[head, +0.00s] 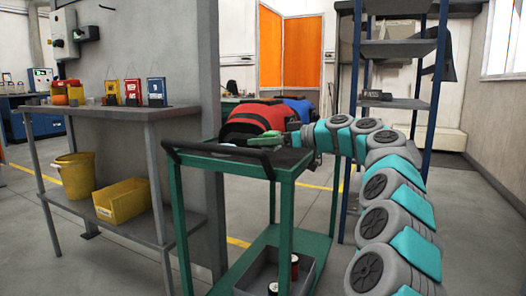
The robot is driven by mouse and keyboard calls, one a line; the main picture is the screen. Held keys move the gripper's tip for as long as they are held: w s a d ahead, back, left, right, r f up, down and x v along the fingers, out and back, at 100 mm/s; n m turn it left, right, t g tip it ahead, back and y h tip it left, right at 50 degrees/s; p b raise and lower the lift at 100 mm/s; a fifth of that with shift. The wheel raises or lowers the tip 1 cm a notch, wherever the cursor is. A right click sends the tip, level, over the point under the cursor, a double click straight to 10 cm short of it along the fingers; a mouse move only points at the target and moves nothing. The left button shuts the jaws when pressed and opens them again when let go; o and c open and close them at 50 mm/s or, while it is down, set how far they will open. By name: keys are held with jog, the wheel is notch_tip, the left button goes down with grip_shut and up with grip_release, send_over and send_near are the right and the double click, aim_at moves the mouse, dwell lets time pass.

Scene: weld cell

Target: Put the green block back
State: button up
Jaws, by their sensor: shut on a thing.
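My gripper (288,139) is above the top of a green cart (289,174), reaching in from the right. It is shut on a small green block (268,139), which shows at its left end. The block is small in the head view, and the fingers partly cover it. I cannot tell whether the block touches the cart's dark top or is held just above it.
A black handle (222,150) edges the cart. Its lower shelf bears a grey bin (250,283) with cans. Red and blue bags (262,113) lie behind. A grey workbench (120,113) stands left, a blue-framed rack (400,48) behind my arm.

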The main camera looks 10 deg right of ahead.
jog(key=shift+f, duration=1.5)
jog(key=shift+f+b, duration=0.2)
jog(key=shift+b, duration=0.25)
jog(key=o, duration=1.5)
jog(key=shift+r, duration=0.1)
jog(key=shift+r+p, duration=0.15)
jog(key=shift+p, duration=0.15)
jog(key=v, duration=1.2)
